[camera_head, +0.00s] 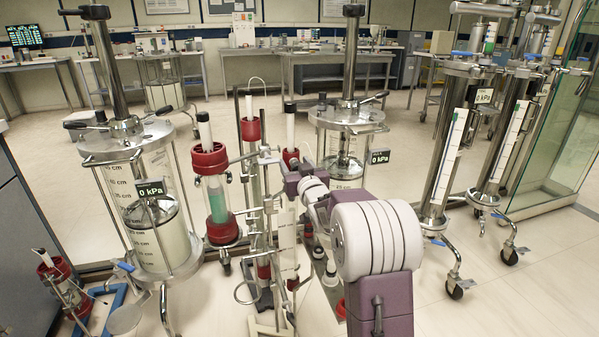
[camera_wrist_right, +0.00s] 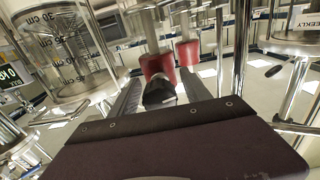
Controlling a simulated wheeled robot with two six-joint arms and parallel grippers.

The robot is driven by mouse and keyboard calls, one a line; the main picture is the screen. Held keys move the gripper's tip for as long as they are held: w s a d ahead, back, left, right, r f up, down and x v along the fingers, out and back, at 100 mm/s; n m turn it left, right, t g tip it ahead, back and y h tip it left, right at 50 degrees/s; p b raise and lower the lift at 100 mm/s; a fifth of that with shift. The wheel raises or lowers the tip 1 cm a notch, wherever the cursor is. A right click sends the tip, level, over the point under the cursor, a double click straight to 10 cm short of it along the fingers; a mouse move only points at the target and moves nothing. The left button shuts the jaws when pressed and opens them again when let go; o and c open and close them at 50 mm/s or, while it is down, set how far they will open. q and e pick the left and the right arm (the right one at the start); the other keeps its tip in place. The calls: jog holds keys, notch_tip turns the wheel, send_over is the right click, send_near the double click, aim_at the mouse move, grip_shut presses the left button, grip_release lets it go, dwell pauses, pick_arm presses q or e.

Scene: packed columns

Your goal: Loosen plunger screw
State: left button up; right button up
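My right gripper (camera_head: 268,156) reaches in among the thin red-capped columns in the head view, its purple wrist hiding part of them. In the right wrist view, the two grey fingers (camera_wrist_right: 160,92) stand apart on either side of a black knob (camera_wrist_right: 160,90), which looks like a plunger screw. I see slim gaps beside it, and contact is not clear. A red cap (camera_wrist_right: 157,67) with a pale plunger rod sits just behind the knob. In the head view, red-capped columns stand at left (camera_head: 208,160), middle (camera_head: 250,130) and right (camera_head: 290,157). My left gripper is not in view.
Large clear cylinders stand at left (camera_head: 150,215) and behind the arm (camera_head: 345,145), each with a metal lid, handles and a kPa display. Tall metal-framed columns (camera_head: 445,150) on casters stand at right. A tilted red-capped column (camera_head: 55,270) is at lower left.

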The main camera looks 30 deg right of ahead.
jog(key=shift+s, duration=0.15)
jog(key=shift+s+a+f+b, duration=0.1)
jog(key=shift+s+a+b, duration=0.05)
jog(key=shift+s+b, duration=0.2)
jog(key=b+v, duration=0.1)
jog(key=v, duration=0.5)
jog(key=shift+s, duration=0.1)
